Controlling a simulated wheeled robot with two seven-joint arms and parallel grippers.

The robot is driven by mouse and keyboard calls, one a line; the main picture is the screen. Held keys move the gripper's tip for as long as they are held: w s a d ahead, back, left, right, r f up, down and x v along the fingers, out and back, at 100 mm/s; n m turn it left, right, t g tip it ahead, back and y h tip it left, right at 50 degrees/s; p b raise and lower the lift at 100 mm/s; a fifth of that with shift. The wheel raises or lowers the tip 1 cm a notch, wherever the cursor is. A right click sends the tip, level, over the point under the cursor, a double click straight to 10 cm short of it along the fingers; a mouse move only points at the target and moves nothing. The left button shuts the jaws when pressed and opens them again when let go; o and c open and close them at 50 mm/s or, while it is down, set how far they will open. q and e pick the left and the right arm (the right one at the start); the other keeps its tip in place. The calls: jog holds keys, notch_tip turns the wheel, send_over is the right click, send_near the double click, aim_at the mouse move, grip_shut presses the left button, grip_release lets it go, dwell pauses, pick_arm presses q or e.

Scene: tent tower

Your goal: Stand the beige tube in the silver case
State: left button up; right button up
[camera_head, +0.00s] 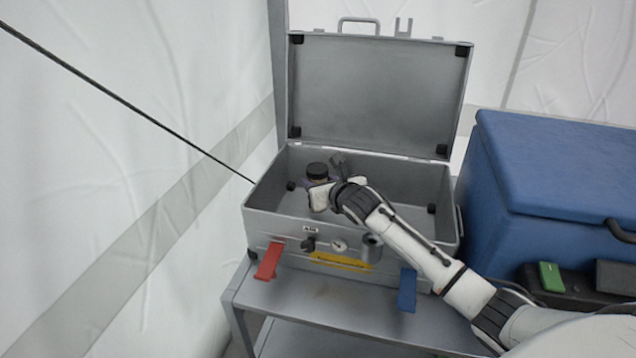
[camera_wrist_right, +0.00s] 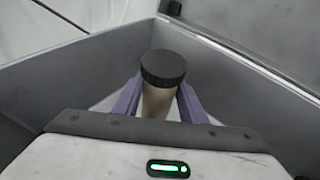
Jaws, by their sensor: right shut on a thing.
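The silver case (camera_head: 393,272) stands open on a grey table, its lid (camera_head: 380,95) raised at the back. My right gripper (camera_head: 318,183) reaches into the left part of the case. It is shut on the beige tube, whose black cap (camera_head: 317,170) shows in the head view. In the right wrist view the beige tube (camera_wrist_right: 157,103) stands about upright between the purple fingers of my right gripper (camera_wrist_right: 156,100), black cap on top. The tube's lower end is hidden, so I cannot tell whether it touches the case floor. My left gripper is not in view.
A large blue box (camera_head: 560,165) stands close to the right of the case. A red latch (camera_head: 268,262) and a blue latch (camera_head: 407,290) hang at the case's front. A green item (camera_head: 551,276) lies on a black box at the right. A dark cable runs at the upper left.

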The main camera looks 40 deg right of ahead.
jog(key=shift+f, duration=0.5)
jog(key=o, duration=1.1)
jog(key=shift+o, duration=0.2)
jog(key=shift+r, duration=0.2)
pick_arm(q)
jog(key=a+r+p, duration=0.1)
jog(key=p, duration=0.1)
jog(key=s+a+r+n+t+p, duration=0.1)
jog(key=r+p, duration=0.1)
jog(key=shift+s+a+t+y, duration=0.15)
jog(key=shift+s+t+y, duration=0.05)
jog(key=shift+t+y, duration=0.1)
pick_arm(e)
jog(key=r+v, duration=0.1)
jog(key=v, duration=1.1)
